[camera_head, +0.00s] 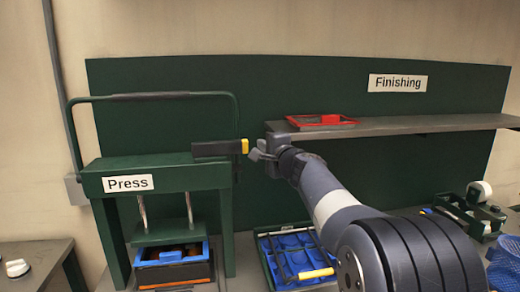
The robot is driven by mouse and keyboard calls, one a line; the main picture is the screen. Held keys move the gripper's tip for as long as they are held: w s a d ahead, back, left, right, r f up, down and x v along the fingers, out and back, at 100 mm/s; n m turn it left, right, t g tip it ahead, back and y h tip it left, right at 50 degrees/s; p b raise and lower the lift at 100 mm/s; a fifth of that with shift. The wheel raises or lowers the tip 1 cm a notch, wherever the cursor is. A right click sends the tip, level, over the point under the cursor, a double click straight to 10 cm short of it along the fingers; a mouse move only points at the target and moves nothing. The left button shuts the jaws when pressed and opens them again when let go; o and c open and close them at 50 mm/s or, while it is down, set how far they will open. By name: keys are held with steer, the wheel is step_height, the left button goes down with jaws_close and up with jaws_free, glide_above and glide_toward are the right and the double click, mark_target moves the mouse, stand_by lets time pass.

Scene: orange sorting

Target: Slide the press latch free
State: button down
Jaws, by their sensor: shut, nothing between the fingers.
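The green press (158,180) stands at the left, with a white "Press" label on its crossbar and a tall looped handle (160,96) above it. A dark latch bar with a yellow end (220,148) lies horizontally at the right of the press top. My gripper (257,152) is shut, with its tips just right of the yellow end. I cannot tell whether they touch it. Under the press plate sits a blue-rimmed box (172,256) with dark contents.
A grey shelf (400,126) with a red tray (318,121) juts out behind my arm at the right. A blue tray with a yellow-handled tool (316,273) lies below my gripper. A white knob (17,267) is at the lower left.

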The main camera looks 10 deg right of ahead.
mark_target(234, 146)
steer(key=shift+s+a, duration=0.1)
steer(key=shift+a, duration=0.9)
steer(key=a+b, duration=0.2)
steer(key=a, duration=0.3)
steer(key=shift+a, duration=0.35)
steer(key=shift+r, duration=0.1)
